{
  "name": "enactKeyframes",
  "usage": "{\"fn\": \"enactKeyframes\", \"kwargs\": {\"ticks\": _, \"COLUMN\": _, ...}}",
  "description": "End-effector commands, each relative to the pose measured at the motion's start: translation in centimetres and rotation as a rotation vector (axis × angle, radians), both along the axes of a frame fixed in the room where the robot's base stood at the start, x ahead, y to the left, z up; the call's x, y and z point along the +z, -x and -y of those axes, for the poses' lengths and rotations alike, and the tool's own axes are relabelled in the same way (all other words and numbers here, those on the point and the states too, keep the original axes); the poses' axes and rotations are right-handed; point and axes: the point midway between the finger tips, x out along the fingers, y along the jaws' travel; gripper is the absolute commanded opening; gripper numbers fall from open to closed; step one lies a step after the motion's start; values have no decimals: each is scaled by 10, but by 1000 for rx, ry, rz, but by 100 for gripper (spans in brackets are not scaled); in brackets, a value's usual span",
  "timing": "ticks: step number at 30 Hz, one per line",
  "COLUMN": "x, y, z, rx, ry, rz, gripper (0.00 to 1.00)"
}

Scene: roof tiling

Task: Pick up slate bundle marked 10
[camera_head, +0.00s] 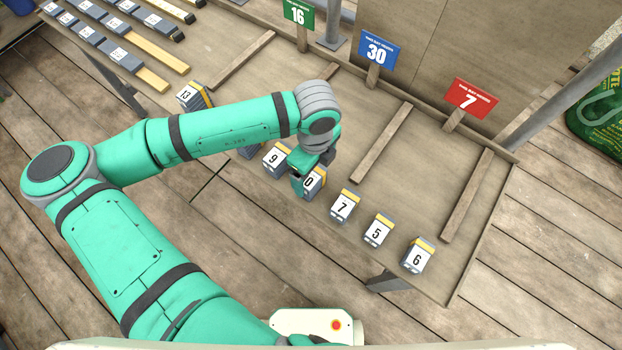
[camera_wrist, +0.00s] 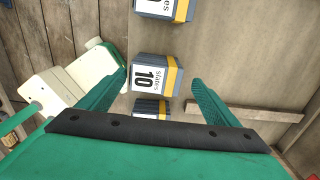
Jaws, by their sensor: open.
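The slate bundle marked 10 (camera_wrist: 147,72) is grey with a white label and a yellow band. In the wrist view it lies between my two spread fingers, near their tips; I cannot tell whether either touches it. My gripper (camera_wrist: 160,80) is open.
Bundles marked 9 (camera_head: 275,158) and 7 (camera_head: 343,206) stand close on either side. Bundles 5 (camera_head: 377,231), 6 (camera_head: 417,256) and 13 (camera_head: 190,96) share the row. Battens, including one (camera_head: 382,143), divide the board behind, below green, blue and red number signs (camera_head: 471,97).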

Motion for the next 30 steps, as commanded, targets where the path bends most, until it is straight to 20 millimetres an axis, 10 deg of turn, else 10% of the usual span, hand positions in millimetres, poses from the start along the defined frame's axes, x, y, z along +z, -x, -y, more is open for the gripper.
{"fn": "enactKeyframes", "kwargs": {"ticks": 24, "x": -56, "y": 4, "z": -8, "rx": 6, "ry": 1, "rz": 2, "gripper": 84}}
{"fn": "enactKeyframes", "kwargs": {"ticks": 30, "x": -56, "y": 4, "z": -8, "rx": 5, "ry": 1, "rz": 2, "gripper": 39}}
